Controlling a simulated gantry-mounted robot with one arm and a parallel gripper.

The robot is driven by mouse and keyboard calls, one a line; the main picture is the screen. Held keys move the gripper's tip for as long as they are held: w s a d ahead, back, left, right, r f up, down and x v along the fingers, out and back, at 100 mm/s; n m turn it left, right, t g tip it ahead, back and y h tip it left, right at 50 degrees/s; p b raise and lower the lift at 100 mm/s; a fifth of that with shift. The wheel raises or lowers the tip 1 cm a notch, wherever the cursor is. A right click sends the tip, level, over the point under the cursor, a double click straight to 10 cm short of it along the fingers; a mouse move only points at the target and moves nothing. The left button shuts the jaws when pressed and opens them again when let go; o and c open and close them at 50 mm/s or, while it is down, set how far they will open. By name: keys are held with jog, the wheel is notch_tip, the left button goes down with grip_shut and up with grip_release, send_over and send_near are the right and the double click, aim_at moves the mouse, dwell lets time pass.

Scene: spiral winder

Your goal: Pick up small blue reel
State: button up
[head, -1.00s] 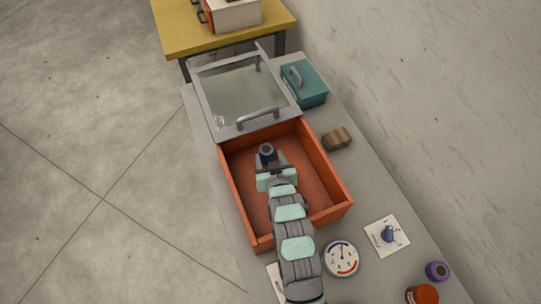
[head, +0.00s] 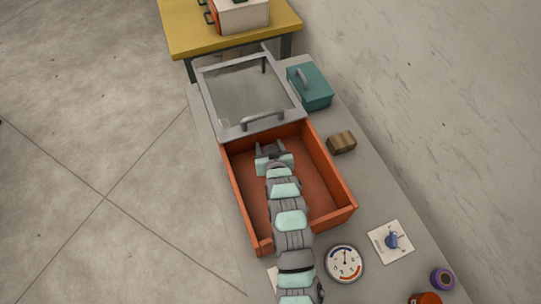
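No small blue reel can be made out now; it may be hidden by my gripper or by the box's far wall. My gripper (head: 271,147) is inside the orange open box (head: 334,171), close to its far wall. Its two dark fingers are spread apart, and I see nothing held between them. My arm reaches in over the box's near end and covers part of the floor.
A glass lid in a grey frame (head: 219,104) lies beyond the box. A teal case (head: 313,90), brown block (head: 341,142), dial (head: 345,263), card with a blue shape (head: 391,242) and purple ring (head: 442,279) line the right side.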

jog(key=c, duration=1.1)
jog(key=shift+r, duration=0.1)
